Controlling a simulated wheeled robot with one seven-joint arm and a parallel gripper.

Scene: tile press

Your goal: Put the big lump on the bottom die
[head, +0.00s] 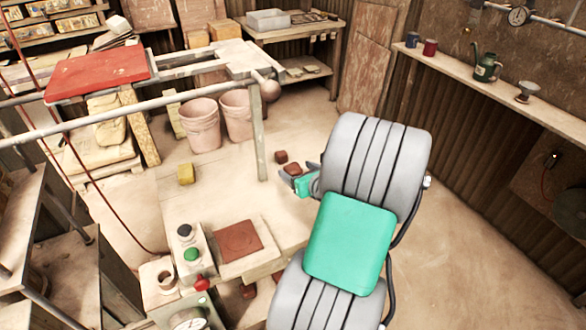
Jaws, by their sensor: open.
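My gripper (299,180) is open above the pale bench, right of centre, with teal and grey fingers partly hidden by my arm. A reddish-brown lump (292,168) shows right at its fingertips; I cannot tell whether it lies between them or behind them. A second brown lump (281,156) sits just beyond, slightly up and left, and looks smaller. A flat, square terracotta surface (239,242), which looks like the bottom die, lies on a pale raised slab nearer to me, below and left of my gripper. No lump is on it.
A control box with a green button (191,254) and a red knob (202,283) stands left of the square. A yellow block (186,173) lies at the bench's far left. Two reddish pieces (248,291) show low, by the slab. A post (258,135) rises behind the bench.

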